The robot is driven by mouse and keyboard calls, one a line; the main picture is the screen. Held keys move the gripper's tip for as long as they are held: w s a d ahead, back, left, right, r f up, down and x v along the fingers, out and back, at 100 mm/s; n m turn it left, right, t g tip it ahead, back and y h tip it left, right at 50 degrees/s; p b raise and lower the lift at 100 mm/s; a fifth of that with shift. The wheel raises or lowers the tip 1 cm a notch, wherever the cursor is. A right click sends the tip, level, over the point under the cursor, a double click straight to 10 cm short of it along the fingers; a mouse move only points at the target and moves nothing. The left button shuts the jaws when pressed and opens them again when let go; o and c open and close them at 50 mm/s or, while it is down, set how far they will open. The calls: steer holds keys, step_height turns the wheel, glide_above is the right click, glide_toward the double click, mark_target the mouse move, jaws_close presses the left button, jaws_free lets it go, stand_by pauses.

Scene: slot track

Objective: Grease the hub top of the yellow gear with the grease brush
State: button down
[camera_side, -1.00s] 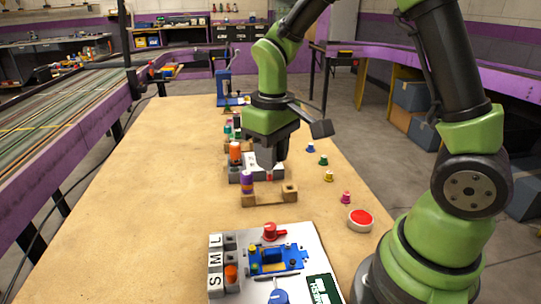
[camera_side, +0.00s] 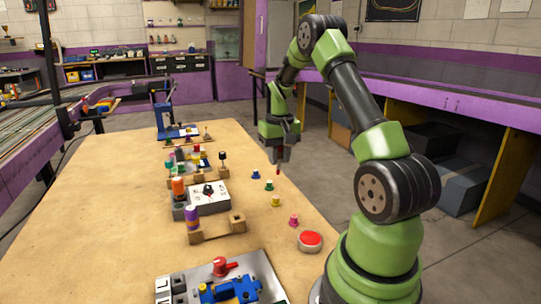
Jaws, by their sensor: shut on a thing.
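The yellow gear (camera_side: 276,201) is a small yellow piece on the wooden table, in a row with other coloured gears. My gripper (camera_side: 279,160) is shut on a thin dark tool with a red lower end, which I take to be the grease brush (camera_side: 279,171). The brush points down and appears above the far end of the row, beyond the yellow gear and apart from it. The gear's hub top is too small to show grease.
Other gears in the row are blue (camera_side: 256,174), green (camera_side: 269,185) and pink (camera_side: 294,220). A red button (camera_side: 310,240) sits nearer. Wooden holders (camera_side: 217,229), a white-topped box (camera_side: 208,197) and a blue press (camera_side: 178,131) stand to the left. The table's right edge is close.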

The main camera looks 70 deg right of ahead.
mark_target(277, 174)
steer(key=shift+f, duration=3)
steer(key=shift+w+d+f, duration=0.2)
steer(key=shift+w+f, duration=0.05)
steer(key=shift+f, duration=0.5)
steer(key=shift+w+d, duration=0.25)
steer(key=shift+s+a, duration=0.4)
steer(key=shift+w+d, duration=0.35)
steer(key=shift+d, duration=0.05)
steer(key=shift+s+a, duration=0.5)
steer(key=shift+w+d, duration=0.35)
steer(key=shift+w, duration=0.05)
steer(key=shift+s+a, duration=0.35)
steer(key=shift+s, duration=0.05)
steer(key=shift+r, duration=4.1)
